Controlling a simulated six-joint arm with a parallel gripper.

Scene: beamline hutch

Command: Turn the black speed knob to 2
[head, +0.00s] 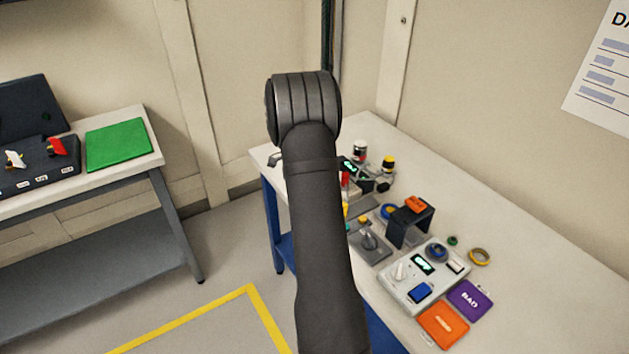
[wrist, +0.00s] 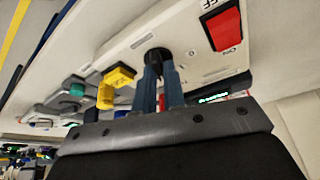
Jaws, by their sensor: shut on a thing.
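The black speed knob (wrist: 157,55) stands on a pale panel (wrist: 190,45) in the wrist view. My gripper (wrist: 160,66) has its two blue fingers closed around the knob, one on each side. The fingers cover much of the knob, and its pointer and scale numbers cannot be read. A red rocker switch (wrist: 223,27) with OFF and ON marks sits beside the knob on the same panel. A small green display (wrist: 213,99) is at its edge. In the head view my arm hides the gripper and the knob.
In the wrist view a yellow part (wrist: 116,86) is close to the left of my fingers. In the head view a white box with a display (head: 400,290), a dark stand (head: 409,229), and orange (head: 444,325) and purple (head: 470,299) cards lie on the right table. The table's right side is clear.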

